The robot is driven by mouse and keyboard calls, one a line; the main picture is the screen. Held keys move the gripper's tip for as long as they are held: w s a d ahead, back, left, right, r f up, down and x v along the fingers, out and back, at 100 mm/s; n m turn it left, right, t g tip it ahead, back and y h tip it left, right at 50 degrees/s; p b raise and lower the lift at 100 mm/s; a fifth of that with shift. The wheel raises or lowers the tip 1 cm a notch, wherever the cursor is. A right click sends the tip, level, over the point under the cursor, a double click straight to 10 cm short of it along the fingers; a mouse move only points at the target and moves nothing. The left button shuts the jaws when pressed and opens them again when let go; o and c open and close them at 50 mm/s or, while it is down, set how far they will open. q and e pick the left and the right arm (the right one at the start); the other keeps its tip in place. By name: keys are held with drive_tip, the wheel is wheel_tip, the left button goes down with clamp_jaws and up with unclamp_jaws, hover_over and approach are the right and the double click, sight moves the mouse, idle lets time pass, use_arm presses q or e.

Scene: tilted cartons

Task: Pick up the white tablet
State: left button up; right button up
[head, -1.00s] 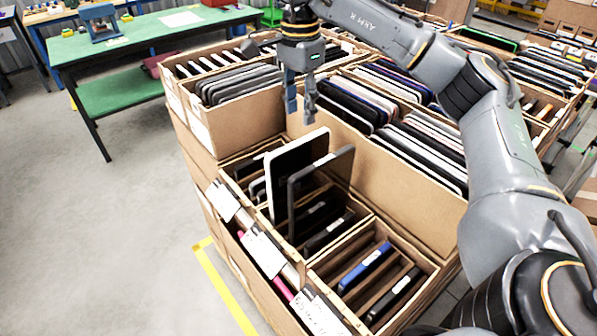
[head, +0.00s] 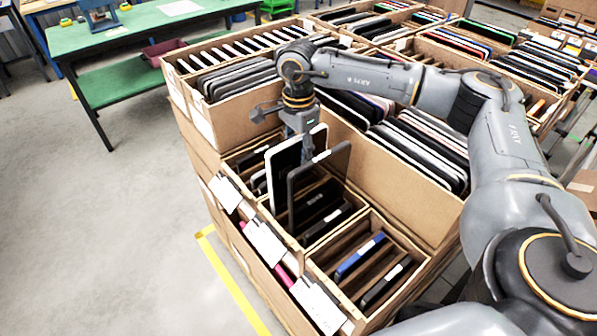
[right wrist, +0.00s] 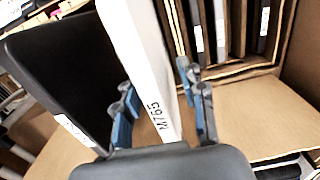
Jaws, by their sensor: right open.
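The white tablet (head: 284,168) stands upright and slightly tilted in a carton compartment in the head view, rising well above its rim. A dark tablet (head: 318,180) stands close to its right there. My right gripper (head: 303,138) points down at the upper end of these tablets, its fingertips partly hidden. In the right wrist view, my right gripper (right wrist: 160,107) is open, with one finger on each side of the white tablet's edge (right wrist: 145,60), marked M765. Gaps show between fingers and tablet. The dark tablet also shows at the left there (right wrist: 60,75). My left gripper is not in view.
Next to the compartment, a taller carton wall (head: 395,188) borders packed rows of tablets (head: 425,150). A front compartment holds a blue-edged device (head: 360,257) and a black one. A green table (head: 130,33) stands at the back left. The grey floor at left is clear.

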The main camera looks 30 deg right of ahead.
drive_tip(key=shift+c, duration=0.5)
clamp_jaws()
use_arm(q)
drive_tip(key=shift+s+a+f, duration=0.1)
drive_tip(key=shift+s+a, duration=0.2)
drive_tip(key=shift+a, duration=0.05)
use_arm(e)
drive_tip(key=shift+r, duration=0.1)
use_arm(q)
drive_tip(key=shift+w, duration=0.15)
use_arm(e)
drive_tip(key=shift+w+r+b, duration=0.1)
drive_tip(key=shift+r+b, duration=0.25)
drive_tip(key=shift+r, duration=0.2)
wheel_tip(320, 180, up, 9)
drive_tip(key=shift+f+b, duration=0.15)
drive_tip(key=shift+b, duration=1)
use_arm(q)
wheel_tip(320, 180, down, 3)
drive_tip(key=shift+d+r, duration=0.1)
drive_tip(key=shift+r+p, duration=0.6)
drive_tip(key=shift+p, duration=0.05)
use_arm(e)
drive_tip(key=shift+r, duration=0.8)
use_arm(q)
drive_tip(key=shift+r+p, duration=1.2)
use_arm(e)
drive_tip(key=shift+r, duration=1.45)
